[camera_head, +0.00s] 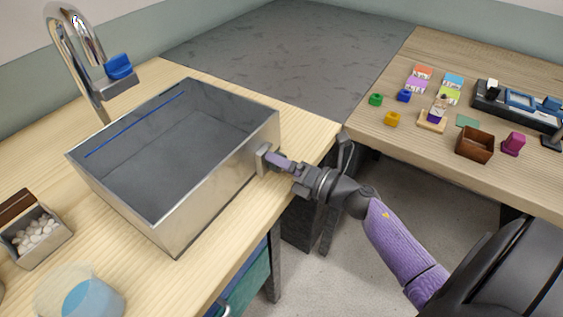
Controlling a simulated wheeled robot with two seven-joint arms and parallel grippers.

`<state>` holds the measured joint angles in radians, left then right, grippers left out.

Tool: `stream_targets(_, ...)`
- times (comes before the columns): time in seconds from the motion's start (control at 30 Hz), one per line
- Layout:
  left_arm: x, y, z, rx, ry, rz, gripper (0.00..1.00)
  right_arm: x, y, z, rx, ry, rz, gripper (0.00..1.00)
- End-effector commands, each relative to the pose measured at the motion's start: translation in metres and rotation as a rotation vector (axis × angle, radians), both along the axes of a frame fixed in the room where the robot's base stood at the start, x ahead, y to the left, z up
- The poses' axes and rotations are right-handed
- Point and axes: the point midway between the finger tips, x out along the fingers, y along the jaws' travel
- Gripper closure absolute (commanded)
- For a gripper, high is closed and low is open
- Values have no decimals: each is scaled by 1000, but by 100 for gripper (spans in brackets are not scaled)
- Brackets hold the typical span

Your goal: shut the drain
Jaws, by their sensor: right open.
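A grey metal basin (225,175) stands on the light wooden counter, with a blue line (135,124) along its inner far wall. A small grey drain fitting (263,158) sticks out of the basin's right outer wall. A short purple piece (279,162), which looks like the drain's handle, reaches from the fitting toward my right gripper. My right gripper (292,171) is open, with its fingertips at the purple piece; I cannot tell whether they touch it. My left gripper is not in view.
A chrome tap (75,30) with a blue handle (119,67) stands behind the basin. A box of white pebbles (36,237) and a clear vessel with blue content (92,298) are at front left. The right table (365,130) holds small coloured items.

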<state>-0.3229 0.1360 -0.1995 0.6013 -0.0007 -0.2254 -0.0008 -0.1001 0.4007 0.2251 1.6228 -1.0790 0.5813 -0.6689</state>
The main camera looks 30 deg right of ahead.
Motion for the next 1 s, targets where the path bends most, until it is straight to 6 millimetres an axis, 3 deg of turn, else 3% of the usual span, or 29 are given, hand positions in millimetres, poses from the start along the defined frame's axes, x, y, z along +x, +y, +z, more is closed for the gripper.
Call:
stream_targets(0.3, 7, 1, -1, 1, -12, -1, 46, 3, 1, 0, 2, 0, -1, 6)
stream_targets(0.73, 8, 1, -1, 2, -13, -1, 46, 3, 1, 0, 2, 1, -1, 97)
stream_targets(1.0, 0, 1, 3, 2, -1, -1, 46, 3, 1, 0, 28, 13, -1, 100)
